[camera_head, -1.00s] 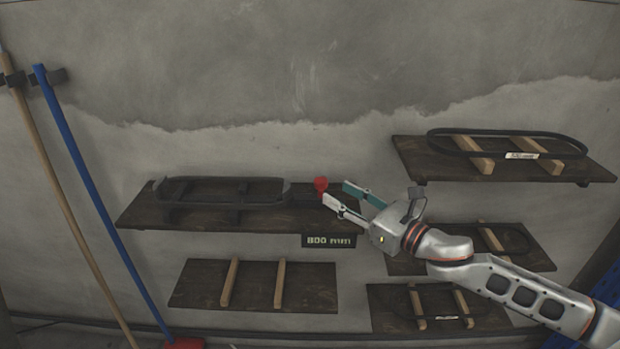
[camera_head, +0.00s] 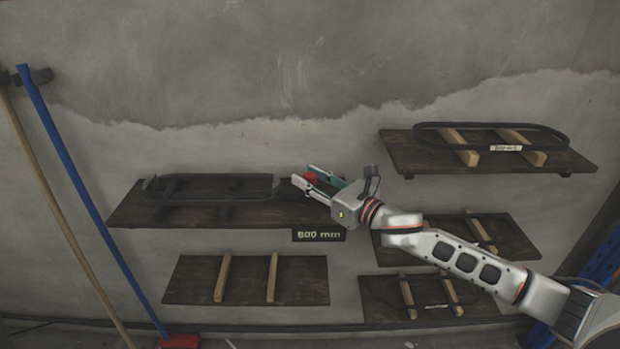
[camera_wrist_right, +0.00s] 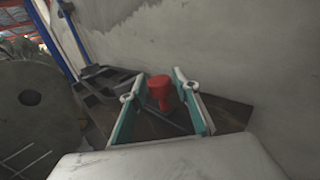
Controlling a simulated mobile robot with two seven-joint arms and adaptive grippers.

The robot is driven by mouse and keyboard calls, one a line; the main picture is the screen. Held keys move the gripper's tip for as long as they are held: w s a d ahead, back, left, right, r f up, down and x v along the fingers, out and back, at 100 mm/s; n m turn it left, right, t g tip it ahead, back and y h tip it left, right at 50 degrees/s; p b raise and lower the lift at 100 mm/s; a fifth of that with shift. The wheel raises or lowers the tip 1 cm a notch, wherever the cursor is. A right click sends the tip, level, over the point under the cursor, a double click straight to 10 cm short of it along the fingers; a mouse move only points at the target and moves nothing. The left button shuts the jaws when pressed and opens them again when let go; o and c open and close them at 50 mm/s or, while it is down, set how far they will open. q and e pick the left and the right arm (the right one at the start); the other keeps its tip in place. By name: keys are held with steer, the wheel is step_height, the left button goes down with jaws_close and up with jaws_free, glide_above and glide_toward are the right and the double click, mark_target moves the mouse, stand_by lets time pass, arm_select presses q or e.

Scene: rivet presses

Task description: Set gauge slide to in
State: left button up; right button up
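The gauge slide is a dark metal frame (camera_head: 215,187) on the upper-left wall board, with a red knob (camera_head: 311,178) at its right end. A sign reading 800 mm (camera_head: 319,234) hangs below the board's right end. My right gripper (camera_head: 305,174) reaches in from the right with its fingers on either side of the knob. In the right wrist view the red knob (camera_wrist_right: 161,91) stands between the two open fingers (camera_wrist_right: 162,73), with gaps visible on both sides. The slide lies behind it, partly hidden. My left gripper is not in view.
Other dark boards with wooden bars hang on the wall: one below (camera_head: 190,280), others at right (camera_head: 400,158). A blue pole (camera_head: 85,190) and a wooden pole lean at left. The wall above the slide is bare.

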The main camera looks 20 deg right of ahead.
mark_target(285, 191)
jaws_close()
steer(key=a, duration=0.1)
steer(key=w+a+p, duration=0.1)
steer(key=a, duration=0.1)
steer(key=a+p, duration=0.1)
steer(key=a, duration=0.1)
steer(key=shift+w+a+r, duration=0.15)
steer(key=shift+w+a, duration=0.05)
steer(key=shift+w, duration=0.1)
steer(key=shift+a, duration=0.3)
steer(key=shift+o, duration=1.3)
jaws_free()
steer(key=shift+o, duration=1.3)
steer(key=shift+w+a, duration=0.1)
steer(key=shift+a, duration=0.1)
steer(key=shift+d, duration=0.15)
